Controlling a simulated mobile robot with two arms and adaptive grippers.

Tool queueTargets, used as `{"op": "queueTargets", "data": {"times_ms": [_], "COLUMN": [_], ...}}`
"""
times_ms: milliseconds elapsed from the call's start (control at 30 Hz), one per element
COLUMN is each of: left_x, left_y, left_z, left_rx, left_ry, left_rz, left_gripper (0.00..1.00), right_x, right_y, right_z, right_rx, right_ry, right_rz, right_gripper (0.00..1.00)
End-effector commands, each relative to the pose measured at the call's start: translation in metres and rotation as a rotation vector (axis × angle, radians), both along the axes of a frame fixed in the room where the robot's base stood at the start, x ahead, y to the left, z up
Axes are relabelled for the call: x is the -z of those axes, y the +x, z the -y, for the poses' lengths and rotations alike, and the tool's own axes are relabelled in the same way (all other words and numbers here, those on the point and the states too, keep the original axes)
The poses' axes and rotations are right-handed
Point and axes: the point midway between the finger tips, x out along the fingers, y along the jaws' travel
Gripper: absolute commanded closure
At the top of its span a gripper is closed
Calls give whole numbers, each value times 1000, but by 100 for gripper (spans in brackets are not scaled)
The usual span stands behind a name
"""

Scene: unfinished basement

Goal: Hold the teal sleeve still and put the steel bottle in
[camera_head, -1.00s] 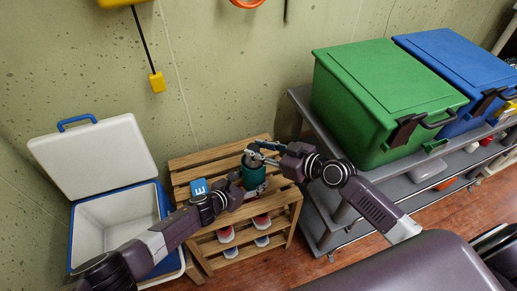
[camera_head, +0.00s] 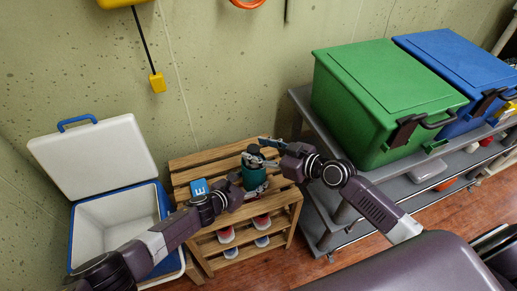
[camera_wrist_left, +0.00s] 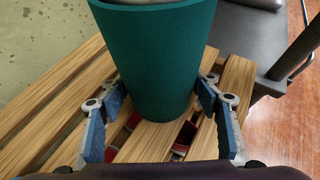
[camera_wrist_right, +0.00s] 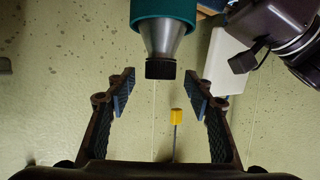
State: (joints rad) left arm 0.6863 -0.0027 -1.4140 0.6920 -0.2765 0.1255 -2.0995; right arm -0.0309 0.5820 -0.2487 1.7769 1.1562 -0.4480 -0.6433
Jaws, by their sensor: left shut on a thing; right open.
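The teal sleeve (camera_head: 254,180) stands upright on the slatted wooden rack. My left gripper (camera_wrist_left: 158,110) is shut on it, with one blue-padded finger on each side. The steel bottle stands in the sleeve; its dark cap (camera_head: 253,150) and shoulder rise above the rim. In the right wrist view the bottle's bare steel neck (camera_wrist_right: 163,42) comes out of the teal sleeve. How deep it sits inside is hidden. My right gripper (camera_head: 269,152) is open and empty just right of the cap, apart from the bottle.
Shoes (camera_head: 227,235) lie on the rack's lower shelves. An open white and blue cooler (camera_head: 165,200) stands left. A grey shelf (camera_head: 330,165) with green (camera_head: 385,100) and blue (camera_head: 455,70) bins stands right.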

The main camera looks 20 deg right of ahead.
Motion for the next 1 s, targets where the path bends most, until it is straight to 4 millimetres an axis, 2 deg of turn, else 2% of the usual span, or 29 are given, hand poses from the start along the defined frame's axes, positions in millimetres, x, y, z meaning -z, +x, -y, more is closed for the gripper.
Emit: {"op": "queueTargets", "data": {"times_ms": [233, 700, 1000], "left_x": [0, 0, 0], "left_y": [0, 0, 0], "left_z": [0, 0, 0], "left_rx": [0, 0, 1], "left_ry": [1, 0, 0], "left_rz": [-1, 0, 0], "left_gripper": [55, 55, 55], "right_x": [0, -31, -40], "right_y": [-10, -74, -92], "right_z": [7, 48, 61], "right_rx": [0, -4, 0], "right_ry": [-5, -5, 0], "right_rz": [-5, -5, -2], "right_gripper": [52, 52, 52]}}
